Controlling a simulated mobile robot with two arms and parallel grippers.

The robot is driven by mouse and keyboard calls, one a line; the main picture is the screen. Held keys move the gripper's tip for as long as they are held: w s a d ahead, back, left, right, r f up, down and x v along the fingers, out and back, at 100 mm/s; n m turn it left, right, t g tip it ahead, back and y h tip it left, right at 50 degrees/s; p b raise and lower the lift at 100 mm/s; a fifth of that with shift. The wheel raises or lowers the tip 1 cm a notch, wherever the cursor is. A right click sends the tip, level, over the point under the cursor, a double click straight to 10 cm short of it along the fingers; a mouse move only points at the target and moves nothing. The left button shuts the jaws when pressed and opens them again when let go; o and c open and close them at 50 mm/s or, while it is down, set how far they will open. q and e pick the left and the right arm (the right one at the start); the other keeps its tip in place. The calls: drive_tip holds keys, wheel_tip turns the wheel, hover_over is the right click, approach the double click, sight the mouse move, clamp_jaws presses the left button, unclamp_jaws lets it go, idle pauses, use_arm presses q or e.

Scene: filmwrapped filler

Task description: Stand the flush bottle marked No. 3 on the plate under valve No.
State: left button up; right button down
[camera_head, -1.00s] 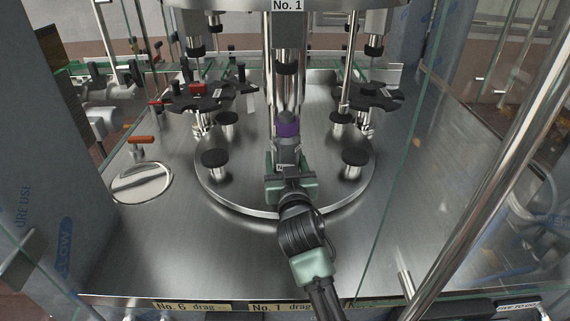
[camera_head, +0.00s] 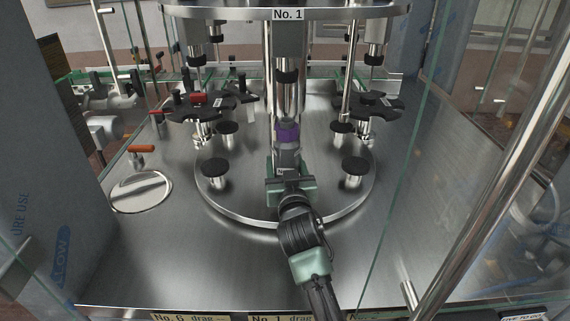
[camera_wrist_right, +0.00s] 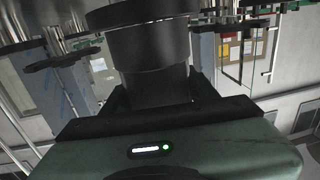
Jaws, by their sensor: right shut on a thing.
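A grey bottle with a purple band (camera_head: 287,134) is upright at the middle front of the round turntable (camera_head: 240,208) in the head view. A small label shows low on it, but its number is not readable. My right gripper (camera_head: 289,181) is shut on the bottle from the front. The gripper hides the bottle's foot, so I cannot tell whether it touches a plate. A sign marked No. 1 (camera_head: 287,15) is on the upper ring above, with a dark-tipped valve (camera_head: 286,74) below it. In the right wrist view a dark cylinder (camera_wrist_right: 153,50) fills the jaws. My left gripper is not in view.
Black round plates on posts stand left (camera_head: 215,167) and right (camera_head: 355,166) of the bottle. Dark star-shaped holders (camera_head: 196,106) stand farther back. Glass panels (camera_head: 400,190) flank the steel deck.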

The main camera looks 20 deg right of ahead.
drive_tip(key=shift+f, duration=0.2)
idle(0.7)
drive_tip(key=shift+c, duration=1.8)
unclamp_jaws()
